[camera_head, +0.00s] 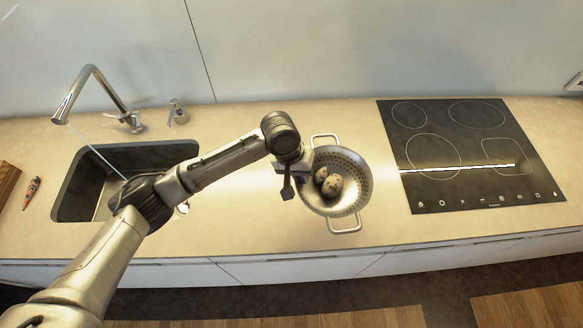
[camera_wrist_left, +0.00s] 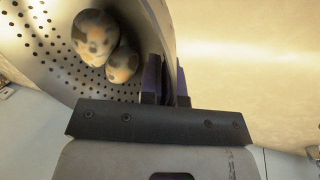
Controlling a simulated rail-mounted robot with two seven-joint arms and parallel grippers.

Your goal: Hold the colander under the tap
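The metal colander (camera_head: 359,170) has many small holes and two wire handles. It is over the counter, left of the cooktop, and two speckled brown oval things (camera_head: 332,187) lie in it. My left gripper (camera_head: 290,180) is at its left rim. In the left wrist view the fingers (camera_wrist_left: 167,85) are close together, with the colander wall (camera_wrist_left: 158,22) between them. I cannot tell whether the colander touches the counter. The tap (camera_head: 92,80) arches over the sink (camera_head: 72,190) at the left, and a thin pale stream runs down from its spout. My right gripper is not in view.
The black cooktop (camera_head: 465,190) lies to the right. A small chrome fitting (camera_head: 178,112) stands behind the sink. A small orange-and-dark object (camera_head: 32,190) and a wooden board (camera_head: 6,180) lie left of the sink. The counter (camera_head: 235,215) between sink and colander is clear.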

